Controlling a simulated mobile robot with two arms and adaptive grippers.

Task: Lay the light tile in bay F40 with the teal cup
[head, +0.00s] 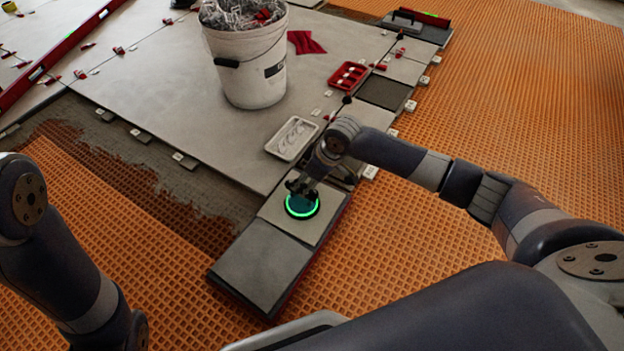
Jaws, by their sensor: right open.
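The teal cup (302,204), with a glowing green ring, sits on the light tile (325,215). The light tile lies flat on a low red-edged carrier, beside a darker grey tile (262,262). My right gripper (300,187) is open, pointing down right at the cup; its fingers partly hide the cup's far side, and I cannot tell whether they touch it. Small white tags line the laid tiles' edges, but their lettering is too small to read, so I cannot tell which bay is F40. My left arm shows at the left edge; its gripper is out of view.
A white bucket (252,85) of shredded scrap stands on the large laid tile. A white tray (292,138), a red tray (348,76) and a red cloth (305,42) lie nearby. A long red level (70,42) crosses the upper left. Orange matting (480,150) is open at right.

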